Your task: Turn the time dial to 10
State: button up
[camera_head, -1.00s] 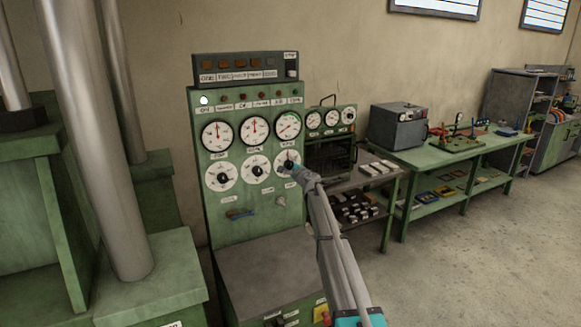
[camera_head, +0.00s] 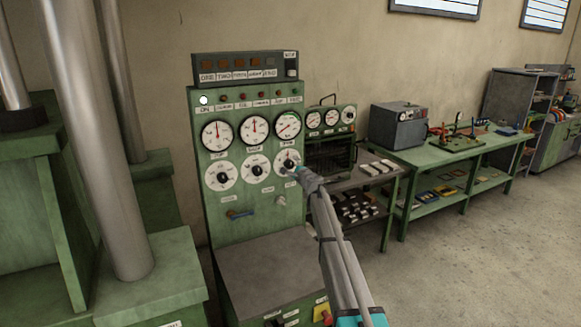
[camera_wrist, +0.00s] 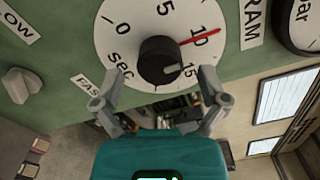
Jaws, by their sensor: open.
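The time dial (camera_wrist: 124,28) is a white disc marked 0, 5, 10, 15 and "sec", with a black knob (camera_wrist: 158,60) at its centre. Its red pointer (camera_wrist: 205,34) lies across the 10 mark. In the head view this dial (camera_head: 282,158) is the rightmost of the lower row on the green panel. My gripper (camera_wrist: 160,76) is open, its fingers spread on both sides of the knob and apart from it. In the head view my gripper (camera_head: 299,172) is just in front of and below the dial, hiding part of its lower right edge.
Two similar dials (camera_head: 222,180) sit to the left, with round gauges (camera_head: 254,128) above. A small lever (camera_head: 239,214) and a knob (camera_head: 281,201) are lower on the panel. A dark shelf unit and a green workbench (camera_head: 420,152) stand to the right.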

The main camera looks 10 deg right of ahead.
jog(key=v, duration=1)
jog(key=s+a+f+n+g+y, duration=0.1)
jog(key=s+a+f+n+g, duration=0.3)
jog(key=s, duration=0.5)
jog(key=s+a+f+n+g, duration=0.3)
jog(key=s+f+n, duration=0.15)
jog(key=s, duration=0.35)
jog(key=s+a+f+n+g+y, duration=0.1)
jog(key=s+a+f+n+g, duration=0.3)
jog(key=s, duration=0.5)
jog(key=s+d+f+n+g+h, duration=0.2)
jog(key=s, duration=0.6)
jog(key=s+d+f+n+g+h, duration=0.2)
jog(key=s+d+h, duration=0.1)
jog(key=s, duration=0.5)
jog(key=s+d+f+n+g+h, duration=0.2)
jog(key=s, duration=0.6)
jog(key=shift+d+h, duration=0.3)
